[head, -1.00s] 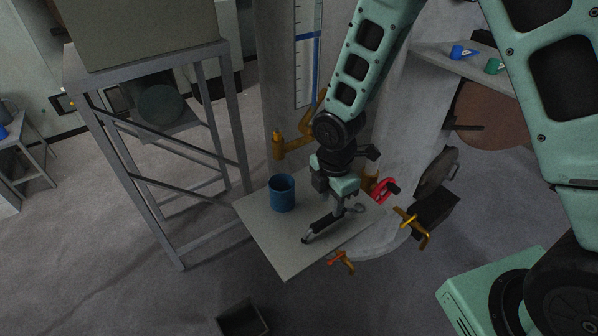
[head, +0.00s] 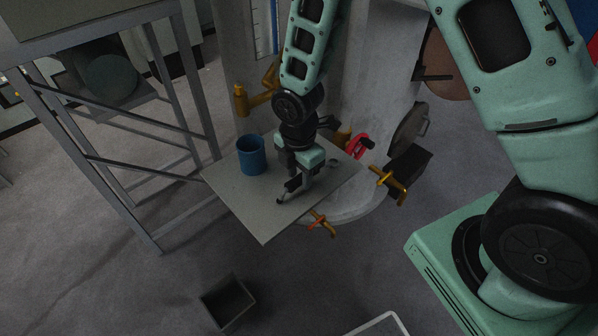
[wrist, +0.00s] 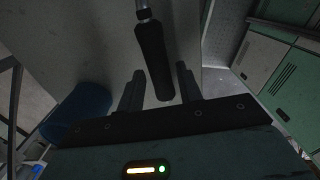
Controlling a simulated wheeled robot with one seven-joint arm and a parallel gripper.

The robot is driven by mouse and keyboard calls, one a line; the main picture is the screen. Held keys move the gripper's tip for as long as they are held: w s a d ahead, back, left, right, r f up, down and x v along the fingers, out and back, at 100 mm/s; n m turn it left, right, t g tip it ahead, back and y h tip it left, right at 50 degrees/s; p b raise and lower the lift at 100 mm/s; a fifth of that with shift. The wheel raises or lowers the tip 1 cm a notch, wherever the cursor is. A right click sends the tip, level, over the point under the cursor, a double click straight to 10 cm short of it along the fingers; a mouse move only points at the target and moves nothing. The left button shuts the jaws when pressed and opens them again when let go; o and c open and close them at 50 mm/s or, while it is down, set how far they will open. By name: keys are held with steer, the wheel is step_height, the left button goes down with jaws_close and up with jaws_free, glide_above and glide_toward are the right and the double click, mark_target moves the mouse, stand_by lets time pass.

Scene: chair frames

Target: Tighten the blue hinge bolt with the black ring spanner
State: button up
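The black ring spanner lies on a grey board (head: 235,205). My gripper (head: 301,182) points down at the handle. In the wrist view the black handle (wrist: 155,60) with its metal shank lies between the two fingers of my gripper (wrist: 159,75), with a gap visible on each side. The fingers are open. I cannot make out the blue hinge bolt in either view.
A blue cup (head: 251,156) stands on the board left of my gripper. A red clamp (head: 358,147) and orange-brown clamps (head: 388,181) (head: 321,222) sit around the board's right side. A metal frame (head: 130,165) stands at left. An open dark box (head: 227,300) is on the floor.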

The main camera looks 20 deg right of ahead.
mark_target(300, 176)
steer(key=shift+f, duration=0.15)
jaws_close()
step_height(300, 176, up, 5)
steer(key=p, duration=0.5)
steer(key=shift+s, duration=0.1)
